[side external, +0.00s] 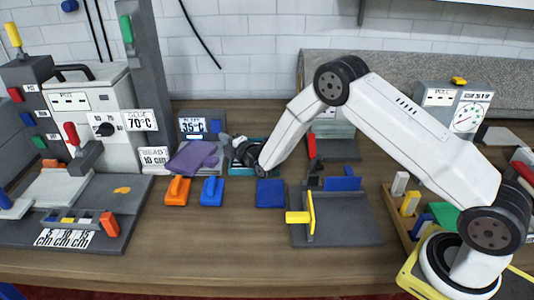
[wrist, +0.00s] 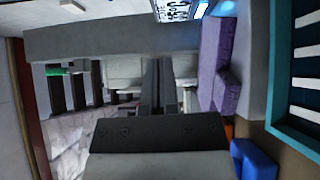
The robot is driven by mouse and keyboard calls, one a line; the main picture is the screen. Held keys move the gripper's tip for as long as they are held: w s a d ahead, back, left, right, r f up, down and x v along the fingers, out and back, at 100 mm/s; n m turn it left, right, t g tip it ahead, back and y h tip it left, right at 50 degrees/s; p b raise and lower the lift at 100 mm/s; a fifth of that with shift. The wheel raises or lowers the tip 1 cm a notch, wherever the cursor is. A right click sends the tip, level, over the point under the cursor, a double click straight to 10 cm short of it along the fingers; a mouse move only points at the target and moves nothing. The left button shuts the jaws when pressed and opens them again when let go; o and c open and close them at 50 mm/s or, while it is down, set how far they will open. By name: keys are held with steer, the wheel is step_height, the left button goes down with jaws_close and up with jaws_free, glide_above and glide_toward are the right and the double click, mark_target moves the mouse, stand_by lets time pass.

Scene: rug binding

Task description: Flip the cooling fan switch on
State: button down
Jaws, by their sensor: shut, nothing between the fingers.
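A grey box with a plate display reading 35°C (side external: 190,127) stands at the back, left of centre. A small blue part (side external: 216,126) is on its right side; I cannot tell whether it is the cooling fan switch or how it is set. A teal-framed slatted unit (side external: 240,170) sits just below my wrist, and its slats show at the right of the wrist view (wrist: 275,115). My gripper (side external: 224,139) is by the display box, partly hidden. In the wrist view its dark fingers (wrist: 158,85) are together with nothing between them.
A purple cloth (side external: 190,158) lies in front of the display box. Orange (side external: 177,191) and blue (side external: 212,191) handled blocks stand nearby. A grey 70°C machine (side external: 92,110) with levers stands at left. A yellow-clamped fixture (side external: 340,225) is right of centre. The front table strip is clear.

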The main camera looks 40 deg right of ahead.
steer(key=shift+s+r, duration=0.15)
steer(key=shift+s, duration=1.2)
steer(key=shift+s+r, duration=0.15)
steer(key=shift+s, duration=1.15)
steer(key=s+a+r+m+g, duration=0.2)
steer(key=s+m+g, duration=0.1)
steer(key=s+g, duration=0.15)
steer(key=s+a+r+m+g, duration=0.2)
steer(key=s+m+g, duration=0.1)
steer(key=s, duration=0.3)
steer(key=s+d+m+g, duration=0.2)
steer(key=s+m+g, duration=0.2)
steer(key=s, duration=0.6)
steer(key=s+d+m+g, duration=0.2)
steer(key=s+m+g, duration=0.2)
steer(key=s+m, duration=0.4)
steer(key=s, duration=0.3)
steer(key=shift+s+f, duration=0.2)
